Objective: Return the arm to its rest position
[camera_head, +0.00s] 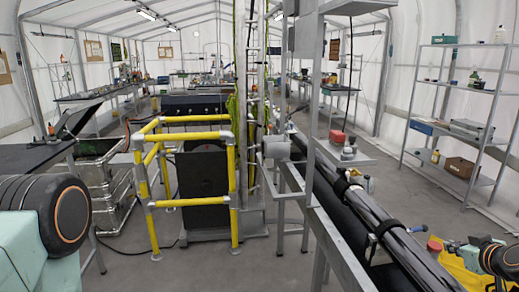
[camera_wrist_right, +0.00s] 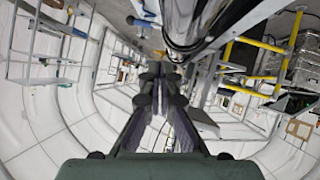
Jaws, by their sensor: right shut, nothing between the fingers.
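My right gripper (camera_wrist_right: 161,80) shows from behind in the right wrist view. Its dark fingers are together and nothing shows between them. In the head view my right arm is at the lower right edge, a black joint with an orange ring. My left arm shows only as a teal link and a big black joint at the lower left. The left gripper is out of view.
Long black tubes (camera_head: 380,225) on a grey frame run close to my right arm. A yellow railing (camera_head: 193,203) stands left of centre by a metal cage bin (camera_head: 104,180). Shelves (camera_head: 465,135) stand at the right. Grey floor (camera_head: 265,268) is open between the railing and the tube frame.

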